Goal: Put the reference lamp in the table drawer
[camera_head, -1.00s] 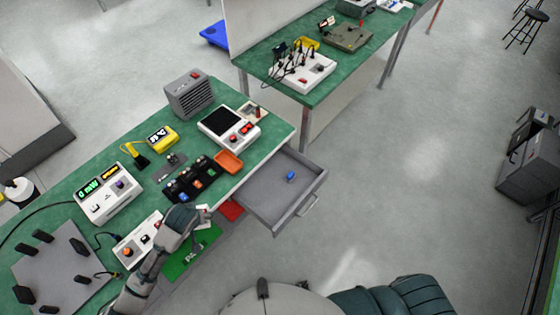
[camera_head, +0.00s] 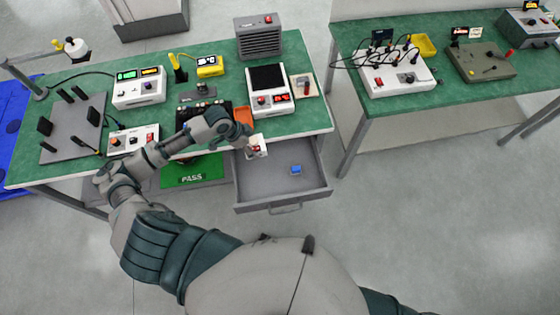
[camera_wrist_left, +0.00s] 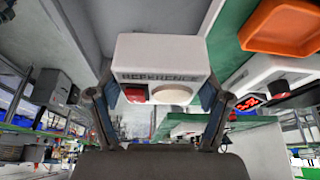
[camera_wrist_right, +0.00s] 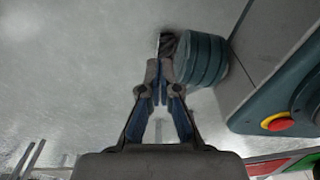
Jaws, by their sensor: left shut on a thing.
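The reference lamp (camera_head: 257,147) is a small white block with a red part and a round pale disc; its "REFERENCE" label shows in the left wrist view (camera_wrist_left: 160,55). My left gripper (camera_head: 250,139) is shut on it, with a finger on each side. The lamp is held at the back left part of the open table drawer (camera_head: 282,208), as seen in the head view. The grey drawer holds a small blue item (camera_head: 296,169) at its right. My right gripper (camera_wrist_right: 160,75) shows only in its wrist view, fingertips together and empty.
An orange tray (camera_head: 244,115) and a white tester (camera_head: 269,92) stand on the green table (camera_head: 310,105) behind the drawer. A green PASS bin (camera_head: 192,172) is left of the drawer. A second bench (camera_head: 400,107) stands at right. The drawer's middle is free.

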